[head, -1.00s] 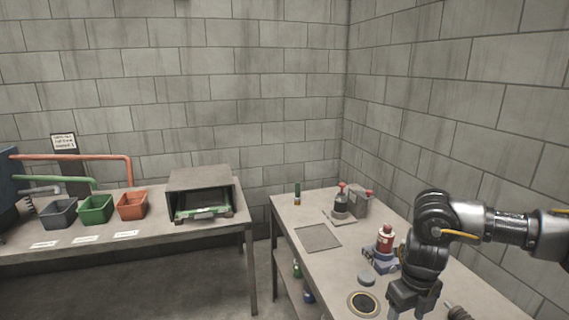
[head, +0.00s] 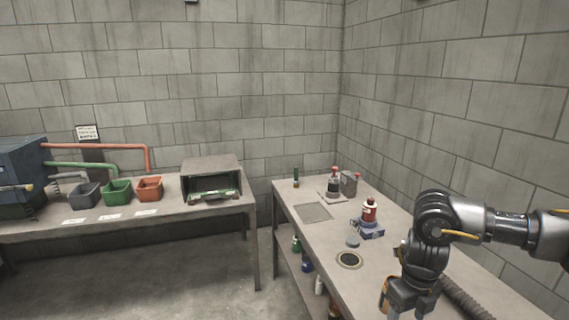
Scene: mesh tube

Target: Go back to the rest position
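My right arm comes in from the right, and its gripper (head: 408,306) hangs down over the right workbench (head: 395,240) at the bottom of the head view. Its fingertips are cut off by the lower edge, so I cannot tell whether they are open or shut. A dark ribbed tube (head: 465,299) lies on the bench just right of the gripper. A small orange item (head: 385,291) shows at the gripper's left side; I cannot tell whether they touch. My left gripper is out of view.
The bench carries a red bottle (head: 369,210) on a blue base, a round dark-centred ring (head: 349,260), a grey puck (head: 353,242) and a square plate (head: 313,212). A left table holds grey, green (head: 118,193) and orange bins and an open metal box (head: 212,181). Floor between is clear.

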